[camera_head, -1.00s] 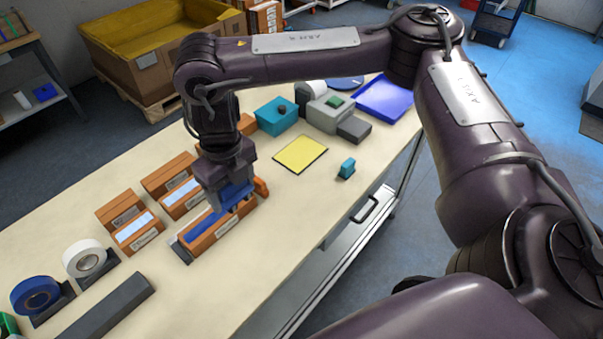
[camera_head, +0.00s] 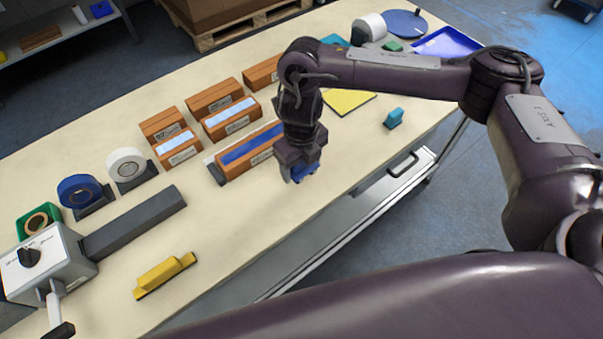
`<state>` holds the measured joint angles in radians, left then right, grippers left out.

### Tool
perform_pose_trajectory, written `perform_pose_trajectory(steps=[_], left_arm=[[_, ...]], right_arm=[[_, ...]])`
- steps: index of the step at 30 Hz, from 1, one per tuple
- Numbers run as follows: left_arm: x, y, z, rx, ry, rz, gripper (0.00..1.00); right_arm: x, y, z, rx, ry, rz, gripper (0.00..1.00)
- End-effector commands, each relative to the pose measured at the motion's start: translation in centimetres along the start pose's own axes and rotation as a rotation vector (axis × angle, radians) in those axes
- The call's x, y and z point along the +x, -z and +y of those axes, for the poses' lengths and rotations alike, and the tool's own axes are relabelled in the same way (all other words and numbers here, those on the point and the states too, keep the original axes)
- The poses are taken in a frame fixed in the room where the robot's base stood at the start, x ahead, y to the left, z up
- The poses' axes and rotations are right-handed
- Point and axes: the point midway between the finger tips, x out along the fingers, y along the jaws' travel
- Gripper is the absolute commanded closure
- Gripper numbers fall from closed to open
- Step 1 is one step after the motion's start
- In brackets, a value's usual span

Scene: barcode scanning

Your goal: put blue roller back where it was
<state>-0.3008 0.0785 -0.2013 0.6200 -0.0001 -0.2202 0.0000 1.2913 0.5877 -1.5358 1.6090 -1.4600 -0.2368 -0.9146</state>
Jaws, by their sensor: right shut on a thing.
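My right gripper (camera_head: 301,172) points down over the front part of the table, just right of a long orange box with a blue strip on top (camera_head: 248,150). It is shut on a small blue thing, which I take to be the blue roller (camera_head: 304,174). Only a little of the roller shows below the fingers; the gripper hides the rest. I cannot tell whether it touches the table. My left gripper is out of view.
Several orange boxes (camera_head: 167,127) stand behind the long box. Tape rolls (camera_head: 128,168), a dark grey bar (camera_head: 134,222) and a yellow block (camera_head: 164,275) lie to the left. A teal block (camera_head: 393,119) and yellow sheet (camera_head: 349,101) lie right. The front tabletop between is clear.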

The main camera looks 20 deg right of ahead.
Motion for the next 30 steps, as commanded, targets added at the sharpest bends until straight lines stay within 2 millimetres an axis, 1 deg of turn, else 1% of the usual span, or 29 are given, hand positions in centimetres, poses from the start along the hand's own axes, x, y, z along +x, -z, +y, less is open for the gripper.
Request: perform_pose_trajectory(steps=[1, 4, 9, 11, 13, 20, 30], left_arm=[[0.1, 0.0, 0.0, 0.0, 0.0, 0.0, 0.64], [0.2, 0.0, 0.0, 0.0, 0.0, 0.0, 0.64], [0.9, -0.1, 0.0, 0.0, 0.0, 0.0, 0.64], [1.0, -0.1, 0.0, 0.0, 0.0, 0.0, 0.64], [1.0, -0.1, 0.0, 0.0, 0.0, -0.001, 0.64], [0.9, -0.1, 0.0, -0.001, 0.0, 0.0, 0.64], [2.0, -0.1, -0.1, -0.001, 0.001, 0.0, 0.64]], right_arm=[[0.6, 0.0, 0.1, 0.0, -0.002, 0.001, 0.61], [1.2, 0.0, 0.1, 0.0, -0.001, 0.0, 0.61], [3.8, 0.1, 0.1, 0.002, -0.003, 0.002, 0.61], [4.4, 0.0, 0.1, 0.002, -0.002, 0.002, 0.61], [4.6, 0.0, 0.0, 0.001, -0.001, 0.0, 0.61], [4.6, -0.1, 0.0, 0.0, 0.0, -0.001, 0.61], [5.8, 0.0, 0.0, 0.0, 0.001, 0.0, 0.61]])
